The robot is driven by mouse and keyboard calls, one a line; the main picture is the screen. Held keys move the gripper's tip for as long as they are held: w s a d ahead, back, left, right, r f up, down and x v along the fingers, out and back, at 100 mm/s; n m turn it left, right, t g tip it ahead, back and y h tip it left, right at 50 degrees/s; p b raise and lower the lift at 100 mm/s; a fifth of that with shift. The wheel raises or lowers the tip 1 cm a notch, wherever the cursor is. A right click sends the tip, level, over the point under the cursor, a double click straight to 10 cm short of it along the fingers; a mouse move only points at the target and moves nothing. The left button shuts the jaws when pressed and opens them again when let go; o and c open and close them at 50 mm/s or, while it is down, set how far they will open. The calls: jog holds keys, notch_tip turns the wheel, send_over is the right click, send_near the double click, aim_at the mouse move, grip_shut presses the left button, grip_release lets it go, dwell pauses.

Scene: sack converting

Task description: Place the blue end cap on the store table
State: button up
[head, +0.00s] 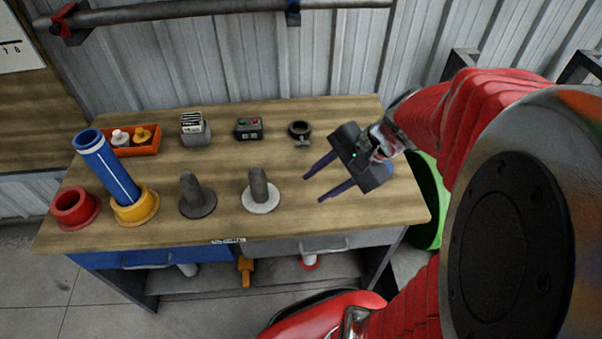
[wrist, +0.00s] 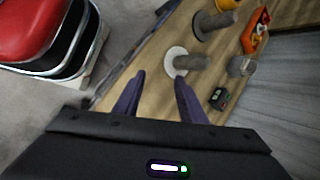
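No loose blue end cap can be made out for certain. I cannot tell which surface is the store table. My gripper (head: 313,189) is open and empty above the table's right part, fingers pointing left. In the wrist view its fingers (wrist: 160,78) are apart with nothing between them. The nearest thing is a grey peg on a white disc (head: 259,192), left of the fingertips.
A dark peg (head: 192,196) stands left of the white disc. Behind are an orange tray (head: 137,149), a card holder (head: 195,131), a green button box (head: 249,128) and a black ring (head: 299,130). A rail (head: 200,11) carries a blue fitting (head: 293,14). A green bin (head: 428,205) stands at right.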

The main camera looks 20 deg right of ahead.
jog(key=s+a+r+n+h, duration=0.2)
jog(key=s+a+r+n, duration=0.1)
jog(key=n, duration=0.4)
jog(key=s+a+r+n+t+h, duration=0.1)
jog(key=s+a+r+n+h, duration=0.1)
jog(key=r+n, duration=0.4)
jog(key=shift+s+a+n+t+h, duration=0.35)
jog(key=shift+a+n+h, duration=0.2)
jog(key=shift+h, duration=0.25)
